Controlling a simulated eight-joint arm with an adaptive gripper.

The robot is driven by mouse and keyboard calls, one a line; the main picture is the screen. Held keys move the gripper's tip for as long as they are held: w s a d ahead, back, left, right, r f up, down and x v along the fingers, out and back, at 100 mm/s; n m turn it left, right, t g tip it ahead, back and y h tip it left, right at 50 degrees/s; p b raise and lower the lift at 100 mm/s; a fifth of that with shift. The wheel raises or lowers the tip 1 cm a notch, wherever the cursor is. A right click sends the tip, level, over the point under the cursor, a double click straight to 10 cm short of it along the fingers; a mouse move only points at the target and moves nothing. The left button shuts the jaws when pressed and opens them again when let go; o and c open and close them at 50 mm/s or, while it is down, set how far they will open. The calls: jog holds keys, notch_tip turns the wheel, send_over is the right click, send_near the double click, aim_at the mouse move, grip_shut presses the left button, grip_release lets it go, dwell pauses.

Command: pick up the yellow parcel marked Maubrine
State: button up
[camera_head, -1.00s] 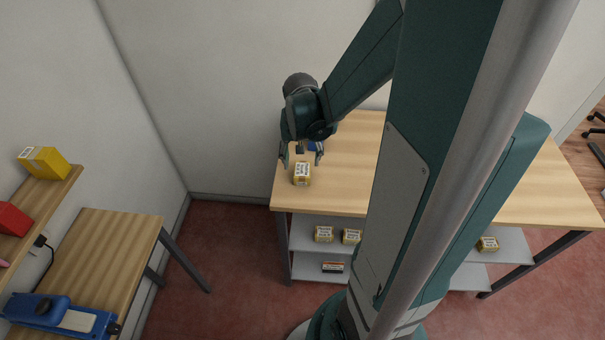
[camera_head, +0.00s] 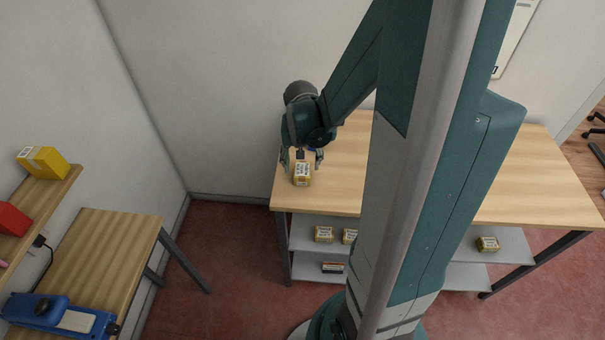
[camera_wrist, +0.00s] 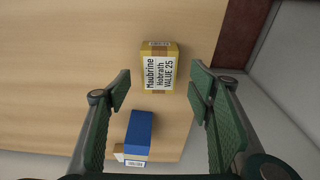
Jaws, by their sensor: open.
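The yellow parcel marked Maubrine (camera_wrist: 159,72) lies on the counter, its label reading "Maubrine Hobrath VALUE 25" in the wrist view. In the head view a yellow parcel (camera_head: 302,174) sits near the counter's left end, just below my gripper (camera_head: 303,161). In the wrist view my gripper (camera_wrist: 160,92) is open, its fingers apart on either side. The parcel lies in line with the gap, at and just beyond the fingertips. Nothing is held.
A blue box (camera_wrist: 139,131) stands close to the parcel, beside a cardboard-coloured box with a barcode (camera_wrist: 133,161). The counter (camera_head: 340,190) ends just left of the parcel. Other yellow parcels (camera_head: 324,234) sit on the shelf below. A wall is close behind.

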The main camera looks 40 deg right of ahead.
aim_at(302, 169)
jog(key=shift+f, duration=0.2)
jog(key=shift+w+d+f+b, duration=0.1)
jog(key=shift+f+b, duration=0.05)
jog(key=shift+f, duration=0.65)
jog(key=shift+w+d+f+b, duration=0.1)
jog(key=shift+d+f, duration=0.05)
jog(key=shift+f, duration=0.65)
jog(key=shift+w+d+f+b, duration=0.1)
jog(key=shift+f+b, duration=0.05)
jog(key=shift+f, duration=0.65)
jog(key=c, duration=1)
